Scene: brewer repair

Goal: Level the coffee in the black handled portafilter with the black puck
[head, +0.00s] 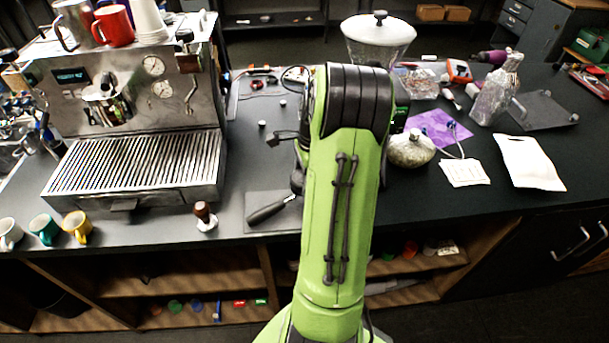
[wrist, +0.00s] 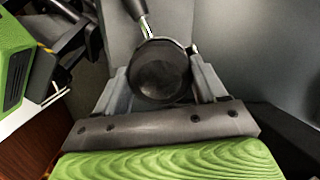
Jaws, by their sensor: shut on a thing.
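The portafilter's black handle (head: 270,212) shows in the head view on a grey mat, left of my arm; its basket is hidden behind the arm. In the wrist view the handle (wrist: 135,8) and its silver neck point up and away. The round black puck (wrist: 160,76) sits between the two fingers of my gripper (wrist: 160,68), which is shut on it. The puck is over the basket and hides the coffee; I cannot tell whether it touches the coffee. In the head view my gripper and the puck are hidden by my arm.
A tamper with a brown handle (head: 203,214) stands left of the mat (head: 262,199). The espresso machine (head: 140,160) is farther left, with several mugs before it. A round glass jar (head: 411,150) and a white pouch (head: 528,162) lie right of my arm.

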